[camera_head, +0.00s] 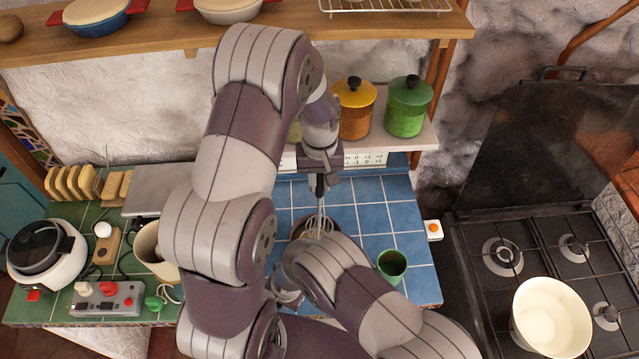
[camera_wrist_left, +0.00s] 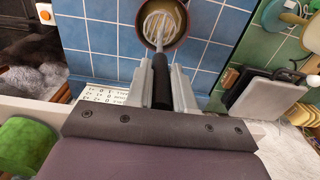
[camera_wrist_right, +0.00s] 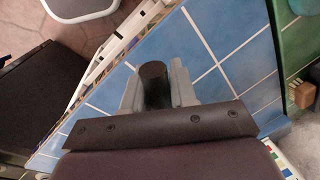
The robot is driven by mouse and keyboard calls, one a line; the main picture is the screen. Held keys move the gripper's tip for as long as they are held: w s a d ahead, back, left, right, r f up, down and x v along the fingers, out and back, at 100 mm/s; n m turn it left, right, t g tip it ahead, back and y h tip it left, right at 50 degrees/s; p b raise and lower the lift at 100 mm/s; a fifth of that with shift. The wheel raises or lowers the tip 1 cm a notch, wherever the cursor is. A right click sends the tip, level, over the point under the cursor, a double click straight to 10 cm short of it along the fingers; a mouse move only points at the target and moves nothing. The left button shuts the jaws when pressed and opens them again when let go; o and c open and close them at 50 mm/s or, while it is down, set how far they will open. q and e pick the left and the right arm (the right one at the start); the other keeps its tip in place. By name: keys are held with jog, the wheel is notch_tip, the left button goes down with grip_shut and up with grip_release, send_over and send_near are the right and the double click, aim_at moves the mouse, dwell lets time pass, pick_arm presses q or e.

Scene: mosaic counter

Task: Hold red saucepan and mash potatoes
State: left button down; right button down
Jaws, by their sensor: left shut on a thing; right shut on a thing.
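The red saucepan (camera_head: 299,229) stands on the blue tiled counter, mostly hidden behind my arms. Its dark red rim (camera_wrist_left: 184,27) and pale yellow contents show in the left wrist view. My left gripper (camera_head: 319,178) is shut on the black handle (camera_wrist_left: 161,85) of the masher, above the pan. The masher's wire head (camera_wrist_left: 160,24) is inside the pan's rim; how deep it sits in the potatoes I cannot tell. My right gripper (camera_wrist_right: 152,92) is shut on a dark handle (camera_wrist_right: 153,75), seemingly the saucepan's. The pan itself is not in the right wrist view.
A green cup (camera_head: 392,265) stands on the blue tiles right of the pan. A cream pot (camera_head: 152,245) is to the left. The stove (camera_head: 560,250) at right holds a white bowl (camera_head: 552,316). Yellow (camera_head: 355,110) and green (camera_head: 407,108) canisters stand on the ledge behind.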

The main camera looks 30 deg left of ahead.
jog(key=c, duration=0.8)
grip_release()
jog(key=r, duration=0.4)
jog(key=d+r, duration=0.1)
jog(key=r, duration=0.3)
jog(key=d+r, duration=0.1)
jog(key=r, duration=0.2)
jog(key=shift+d+r, duration=0.15)
jog(key=shift+r, duration=0.25)
